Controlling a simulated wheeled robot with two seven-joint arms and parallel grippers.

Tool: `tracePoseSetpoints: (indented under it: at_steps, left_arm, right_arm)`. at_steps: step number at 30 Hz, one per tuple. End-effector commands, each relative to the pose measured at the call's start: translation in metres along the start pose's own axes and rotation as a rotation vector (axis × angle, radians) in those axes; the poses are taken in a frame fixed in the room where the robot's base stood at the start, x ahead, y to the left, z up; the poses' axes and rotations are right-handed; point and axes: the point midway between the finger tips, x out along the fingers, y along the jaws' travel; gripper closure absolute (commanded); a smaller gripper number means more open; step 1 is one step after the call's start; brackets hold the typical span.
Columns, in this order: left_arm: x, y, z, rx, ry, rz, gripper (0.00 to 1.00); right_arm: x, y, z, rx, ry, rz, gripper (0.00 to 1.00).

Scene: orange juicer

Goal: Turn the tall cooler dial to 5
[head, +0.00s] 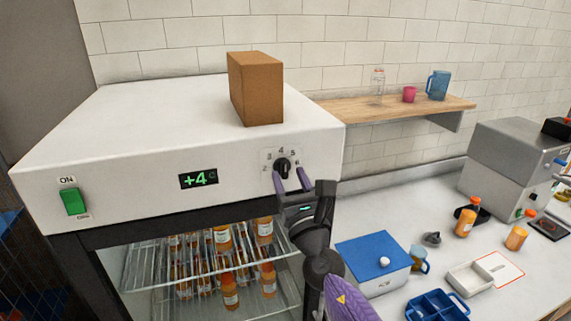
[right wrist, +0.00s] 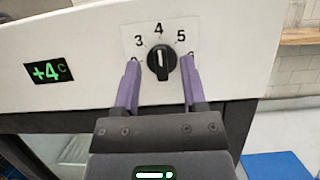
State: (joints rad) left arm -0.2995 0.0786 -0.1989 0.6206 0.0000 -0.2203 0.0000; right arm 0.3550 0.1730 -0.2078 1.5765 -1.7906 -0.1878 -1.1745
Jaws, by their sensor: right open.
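The tall cooler (head: 120,150) stands at the left with a white top housing. Its black dial (head: 283,168) is on the front panel, with a number scale around it. In the right wrist view the dial (right wrist: 161,62) has a white pointer mark standing about upright, near 4; the 5 is up and to its right. The green display (head: 198,179) reads +4 °C. My right gripper (head: 290,176) is open, with its purple fingers one on each side of the dial, apart from the knob. The fingertips partly cover the lower scale marks. My left gripper is out of view.
A brown box (head: 256,88) sits on top of the cooler. A green ON switch (head: 73,201) is at the panel's left. Bottles stand on the cooler's shelves below. The counter at right holds a blue-lidded box (head: 373,250), a blue tray (head: 437,306) and orange bottles (head: 465,221).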

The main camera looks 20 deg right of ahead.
Motion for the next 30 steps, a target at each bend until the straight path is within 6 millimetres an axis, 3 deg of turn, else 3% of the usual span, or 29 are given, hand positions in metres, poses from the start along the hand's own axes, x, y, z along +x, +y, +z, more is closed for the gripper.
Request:
tracePoseSetpoints:
  at_steps: [6, 14, 22, 30]
  left_arm:
    - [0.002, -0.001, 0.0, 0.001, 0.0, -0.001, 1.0]
    - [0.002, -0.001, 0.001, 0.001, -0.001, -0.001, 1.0]
    - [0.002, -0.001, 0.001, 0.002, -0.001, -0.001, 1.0]
    - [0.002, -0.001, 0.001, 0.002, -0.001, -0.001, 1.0]
  right_arm:
    - [0.022, 0.0, -0.001, 0.002, 0.001, 0.0, 0.46]
    - [0.023, 0.0, -0.001, 0.003, 0.002, 0.0, 0.46]
    - [0.023, 0.0, -0.001, 0.004, 0.002, 0.0, 1.0]
    - [0.023, 0.0, -0.001, 0.005, 0.003, -0.001, 1.0]
